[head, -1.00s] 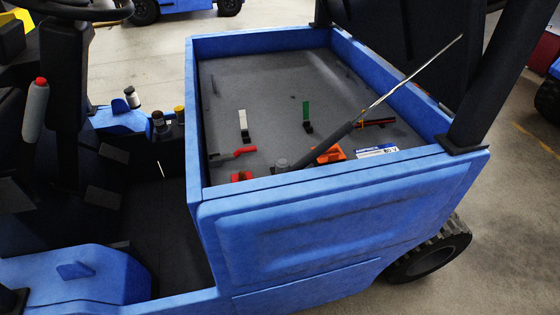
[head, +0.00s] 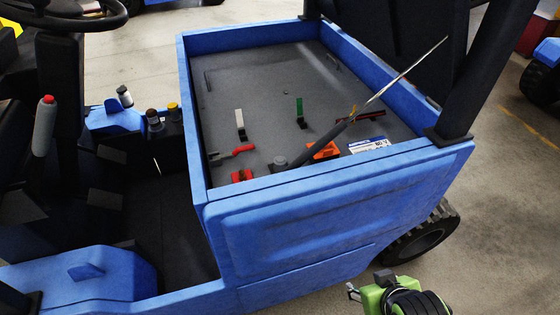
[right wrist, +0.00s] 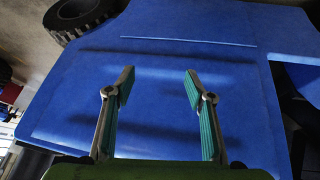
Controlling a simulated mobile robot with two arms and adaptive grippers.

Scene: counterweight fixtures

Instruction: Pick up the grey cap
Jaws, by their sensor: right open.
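A small grey round cap-like piece (head: 281,161) stands on the dark deck of the blue vehicle, near the low end of a dark rod in the head view. I take it for the grey cap, but it is small. My right gripper (head: 354,291) shows at the bottom edge of the head view, outside the vehicle's blue side and well away from that piece. In the right wrist view its two teal-padded fingers (right wrist: 159,80) are apart with nothing between them, facing the blue panel. My left gripper is out of view.
A blue wall (head: 330,170) rims the deck. A slanted rod (head: 395,82) rises beside the grey piece. A red lever (head: 232,153), a red block (head: 242,176), an orange piece (head: 322,150) and a white label (head: 368,145) are nearby. The deck's far part is clear.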

